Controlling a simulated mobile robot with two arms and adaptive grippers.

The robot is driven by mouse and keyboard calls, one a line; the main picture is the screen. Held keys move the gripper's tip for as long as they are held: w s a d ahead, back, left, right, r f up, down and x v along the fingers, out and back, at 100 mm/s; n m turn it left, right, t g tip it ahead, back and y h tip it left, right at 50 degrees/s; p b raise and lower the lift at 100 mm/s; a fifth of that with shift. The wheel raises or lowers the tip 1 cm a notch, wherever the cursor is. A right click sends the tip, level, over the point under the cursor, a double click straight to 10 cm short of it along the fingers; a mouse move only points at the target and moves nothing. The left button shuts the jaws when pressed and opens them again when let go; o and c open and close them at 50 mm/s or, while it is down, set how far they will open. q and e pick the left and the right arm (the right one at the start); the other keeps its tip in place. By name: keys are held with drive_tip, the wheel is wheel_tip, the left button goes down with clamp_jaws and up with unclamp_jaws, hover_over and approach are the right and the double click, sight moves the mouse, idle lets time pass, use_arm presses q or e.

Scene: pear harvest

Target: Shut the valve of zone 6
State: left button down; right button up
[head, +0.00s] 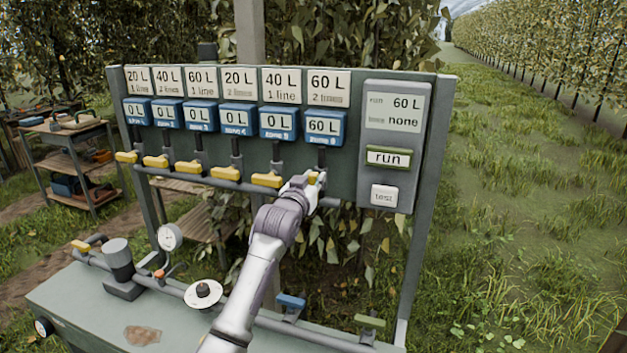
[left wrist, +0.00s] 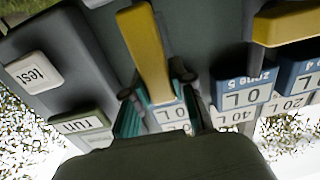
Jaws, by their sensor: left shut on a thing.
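The zone 6 valve is the rightmost of the row on the panel. In the head view only a bit of its yellow handle (head: 314,177) shows past my left gripper (head: 309,186). In the left wrist view the long yellow handle (left wrist: 145,48) lies between the fingers of my left gripper (left wrist: 157,92), which is shut on it. The handle points nearly along its pipe, while the zone 5 handle (head: 267,180) lies crosswise. The zone 6 meter (head: 324,127) reads 60 L. My right gripper is not in view.
The other yellow valve handles (head: 226,173) lie crosswise to the left, close by. Right of the valve are the run button (head: 388,157) and test button (head: 384,195). Below stands a bench (head: 70,300) with a gauge (head: 170,237) and pipework. Open grass lies to the right.

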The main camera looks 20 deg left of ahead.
use_arm(q)
drive_tip(key=shift+d+m, duration=0.15)
drive_tip(key=shift+m, duration=0.45)
drive_tip(key=shift+d+m+p, duration=0.2)
drive_tip(key=shift+m+p, duration=0.5)
drive_tip(key=shift+m, duration=0.5)
drive_tip(key=m, duration=0.2)
drive_tip(key=m+p, duration=0.1)
drive_tip(key=d+m, duration=0.1)
drive_tip(key=m, duration=0.1)
drive_tip(key=shift+f+m, duration=0.3)
drive_tip(key=m, duration=0.1)
drive_tip(key=m+p, duration=0.1)
drive_tip(key=m, duration=0.1)
drive_tip(key=f+m, duration=0.1)
drive_tip(key=m, duration=0.1)
drive_tip(key=shift+d+p, duration=0.35)
drive_tip(key=shift+f+m+p, duration=0.2)
drive_tip(key=shift+f+m, duration=0.05)
drive_tip(key=shift+m, duration=0.7)
drive_tip(key=shift+f+m+p, duration=0.15)
drive_tip(key=shift+f+m, duration=0.05)
drive_tip(key=shift+m, duration=0.75)
drive_tip(key=c, duration=1)
unclamp_jaws()
